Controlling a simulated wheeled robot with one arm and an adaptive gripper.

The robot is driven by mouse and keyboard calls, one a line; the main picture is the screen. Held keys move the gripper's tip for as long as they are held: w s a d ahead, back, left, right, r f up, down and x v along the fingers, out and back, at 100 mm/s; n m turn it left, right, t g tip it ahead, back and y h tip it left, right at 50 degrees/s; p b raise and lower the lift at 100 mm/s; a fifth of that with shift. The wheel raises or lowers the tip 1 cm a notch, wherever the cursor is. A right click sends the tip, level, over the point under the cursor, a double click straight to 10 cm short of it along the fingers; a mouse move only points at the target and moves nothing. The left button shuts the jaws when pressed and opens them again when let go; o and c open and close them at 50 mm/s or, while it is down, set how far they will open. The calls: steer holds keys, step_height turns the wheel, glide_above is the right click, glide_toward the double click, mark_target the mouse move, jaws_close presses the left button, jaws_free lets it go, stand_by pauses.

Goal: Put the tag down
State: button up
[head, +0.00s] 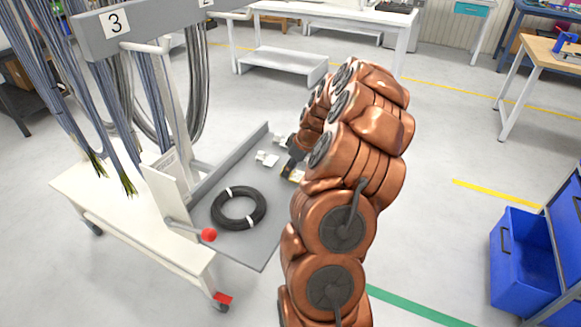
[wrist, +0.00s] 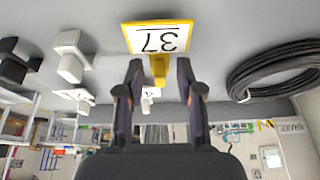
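The tag (wrist: 158,38) is a white plate with a yellow border, reading "37" upside down in the wrist view. It rests on the grey tray (head: 262,245), and a small part of it shows in the head view (head: 298,176). Its yellow stem points toward my gripper (wrist: 159,70). In the head view my arm partly hides the gripper (head: 293,160) and the tag.
A coil of black cable (head: 238,207) lies on the tray, left of my gripper. White blocks (head: 267,159) and a black block (wrist: 20,62) are close by. A red-knobbed lever (head: 208,235) sticks out at the tray's front left. A blue bin (head: 520,252) stands at right.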

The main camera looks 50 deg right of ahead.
steer(key=shift+r, duration=0.2)
steer(key=b+v, duration=0.2)
steer(key=v, duration=1)
steer(key=s+a+r+g+y, duration=0.1)
steer(key=s+a+r, duration=0.1)
steer(key=a, duration=1.2)
steer(key=s+a+r+g, duration=0.1)
steer(key=a+r+g, duration=0.1)
steer(key=a, duration=1.2)
steer(key=s+a+f+m+g+h, duration=0.1)
steer(key=s+a, duration=0.4)
steer(key=s, duration=0.6)
steer(key=s+a+f+m+g+h, duration=0.1)
steer(key=s+a+f+m+g, duration=0.1)
steer(key=s+a, duration=0.4)
steer(key=s+f, duration=0.1)
steer(key=s, duration=0.3)
steer(key=shift+s+a+f, duration=0.15)
steer(key=shift+s+f, duration=0.15)
steer(key=shift+s, duration=0.1)
